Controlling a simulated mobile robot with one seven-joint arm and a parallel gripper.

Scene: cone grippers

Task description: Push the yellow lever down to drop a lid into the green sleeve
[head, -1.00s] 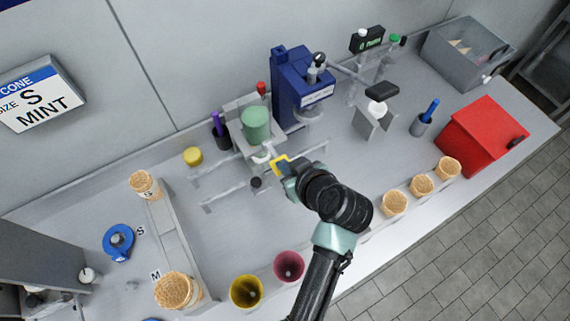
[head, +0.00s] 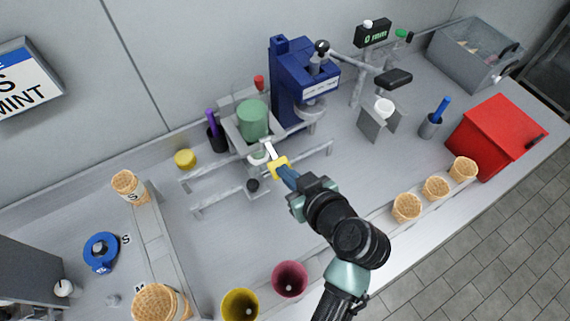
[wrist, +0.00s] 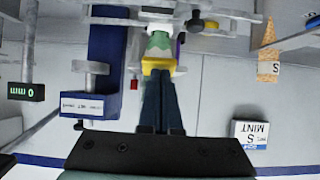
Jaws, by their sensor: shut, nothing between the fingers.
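The yellow lever (head: 278,163) sits on a pale arm at the front of the dispenser. The green sleeve (head: 252,121) is an upright green cylinder held in the grey dispenser frame (head: 232,131). My gripper (head: 284,171) is shut, with its blue fingertips at the lever's front side. In the wrist view the shut fingers (wrist: 158,84) reach to the yellow lever (wrist: 158,66), and they seem to touch it. Part of the green sleeve (wrist: 159,43) shows beyond the lever. The inside of the sleeve and any lid are hidden.
A blue machine (head: 294,82) stands right of the dispenser. A grey rail (head: 222,196) and a black knob (head: 252,185) lie close below the lever. Waffle cones (head: 407,206) stand along the front edge, and a red box (head: 495,135) is at the right.

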